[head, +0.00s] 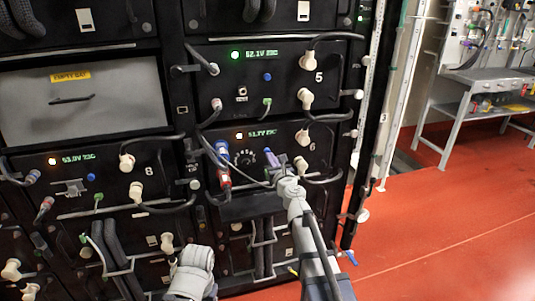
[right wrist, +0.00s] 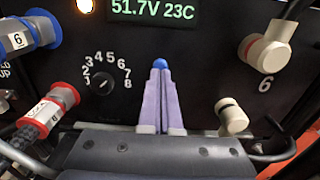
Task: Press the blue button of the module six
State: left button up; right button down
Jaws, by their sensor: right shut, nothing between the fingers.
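Module six (head: 225,184) is the black unit below module five, with an amber light and a "51.7V 23C" display (right wrist: 150,9) in the right wrist view. Its blue button (right wrist: 160,62) is a small round knob under the display. My right gripper (right wrist: 160,72) is shut and empty, its purple fingers pointing up at the button. The tips overlap the button's lower edge; I cannot tell if they press it. In the head view the right gripper (head: 275,165) is at the front of module six. My left gripper does not show; only a grey part of that arm is at the bottom.
A numbered dial (right wrist: 104,83) is left of the fingers. Blue-collared (right wrist: 30,36) and red-collared (right wrist: 48,108) plugs are farther left. White connectors (right wrist: 266,47) and cables are at the right. Module five (head: 290,100) is above, module eight (head: 120,205) left. Red floor (head: 450,220) lies open at right.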

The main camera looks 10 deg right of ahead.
jog(key=shift+w, duration=1)
jog(key=shift+s, duration=0.1)
jog(key=s, duration=0.8)
dwell(0.5)
